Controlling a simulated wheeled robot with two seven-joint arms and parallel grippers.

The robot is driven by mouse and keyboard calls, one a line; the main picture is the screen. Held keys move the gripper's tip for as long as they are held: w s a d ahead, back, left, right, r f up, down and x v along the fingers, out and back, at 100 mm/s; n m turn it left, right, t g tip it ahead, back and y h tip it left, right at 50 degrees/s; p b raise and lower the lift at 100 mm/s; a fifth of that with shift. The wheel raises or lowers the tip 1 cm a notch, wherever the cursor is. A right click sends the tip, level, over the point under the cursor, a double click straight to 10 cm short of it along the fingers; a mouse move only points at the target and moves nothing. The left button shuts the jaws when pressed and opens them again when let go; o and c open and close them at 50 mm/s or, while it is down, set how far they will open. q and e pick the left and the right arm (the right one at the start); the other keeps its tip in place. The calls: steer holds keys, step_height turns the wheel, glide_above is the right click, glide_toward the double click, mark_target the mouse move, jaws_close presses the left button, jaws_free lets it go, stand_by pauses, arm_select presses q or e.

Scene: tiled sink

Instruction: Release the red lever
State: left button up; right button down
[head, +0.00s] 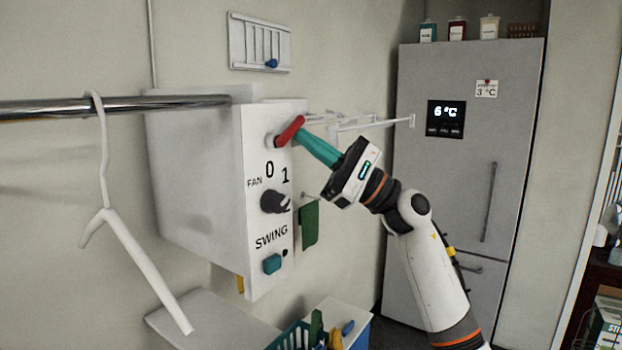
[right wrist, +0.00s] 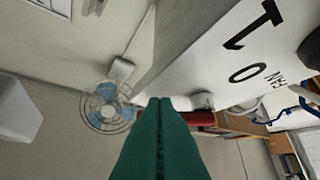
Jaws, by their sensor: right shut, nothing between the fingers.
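The red lever (head: 289,131) is on the front of a white wall box (head: 203,180), near its top, above the "0" and "1" marks. It slants up to the right from its round pivot. My right gripper (head: 300,136) reaches in from the right with its green fingers shut and empty. Its fingertips are at the lever's right side; whether they touch it I cannot tell. In the right wrist view the shut fingers (right wrist: 160,104) cover part of the red lever (right wrist: 200,119). My left gripper is not in view.
Below the lever are a dark fan knob (head: 274,201) and a teal swing button (head: 272,263). A metal rail (head: 120,106) with a white hanger (head: 140,262) is at the left. A wall rack (head: 365,123) is behind my gripper. A grey fridge (head: 455,200) stands at the right.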

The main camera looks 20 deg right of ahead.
steer(key=shift+r+n+g+b, duration=0.2)
steer(key=shift+n+g+b, duration=0.45)
steer(key=shift+n+g, duration=0.25)
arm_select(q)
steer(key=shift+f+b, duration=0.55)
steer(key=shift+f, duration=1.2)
arm_select(e)
steer(key=shift+r, duration=0.8)
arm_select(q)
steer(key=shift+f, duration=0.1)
